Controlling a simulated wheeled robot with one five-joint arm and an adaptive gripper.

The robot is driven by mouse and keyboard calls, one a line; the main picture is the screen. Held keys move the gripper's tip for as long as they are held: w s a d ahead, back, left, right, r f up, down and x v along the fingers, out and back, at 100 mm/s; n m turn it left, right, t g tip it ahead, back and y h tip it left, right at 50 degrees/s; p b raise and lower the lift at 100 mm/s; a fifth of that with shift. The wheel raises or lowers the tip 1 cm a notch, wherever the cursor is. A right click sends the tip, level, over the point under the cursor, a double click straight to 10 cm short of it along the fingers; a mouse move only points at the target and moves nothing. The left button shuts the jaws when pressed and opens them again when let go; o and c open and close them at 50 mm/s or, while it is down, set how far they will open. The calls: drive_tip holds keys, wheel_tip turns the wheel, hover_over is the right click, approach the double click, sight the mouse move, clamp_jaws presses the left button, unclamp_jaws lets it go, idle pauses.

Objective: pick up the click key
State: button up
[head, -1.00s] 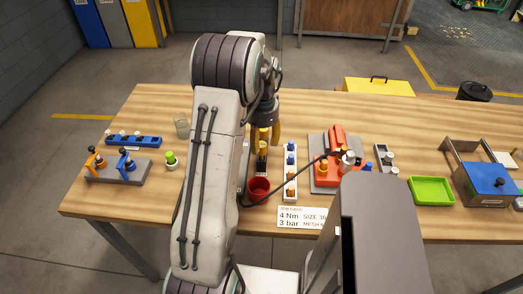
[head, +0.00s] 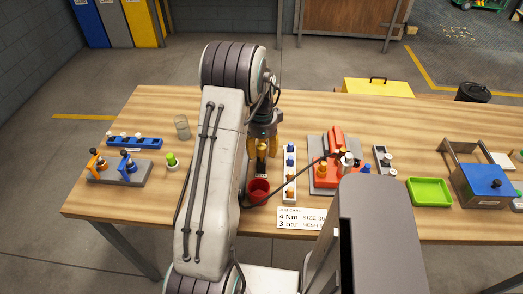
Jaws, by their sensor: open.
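My gripper (head: 263,143), with yellowish fingers, is open and points down over the middle of the table, left of the white rack. A small dark and tan upright item (head: 262,158) shows at and below its fingertips; whether it stands between them is unclear. No click key can be named for certain. Two T-shaped tools, one orange (head: 97,160) and one blue (head: 127,162), stand in a grey holder (head: 117,175) at the far left, well away from my gripper. My arm hides part of the table.
A red cup (head: 258,188) stands in front of my gripper. The white rack (head: 290,196) holds several small parts. A job card (head: 301,217) lies at the front edge.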

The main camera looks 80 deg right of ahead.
sight(261, 158)
drive_tip(key=shift+f, duration=1.2)
clamp_jaws()
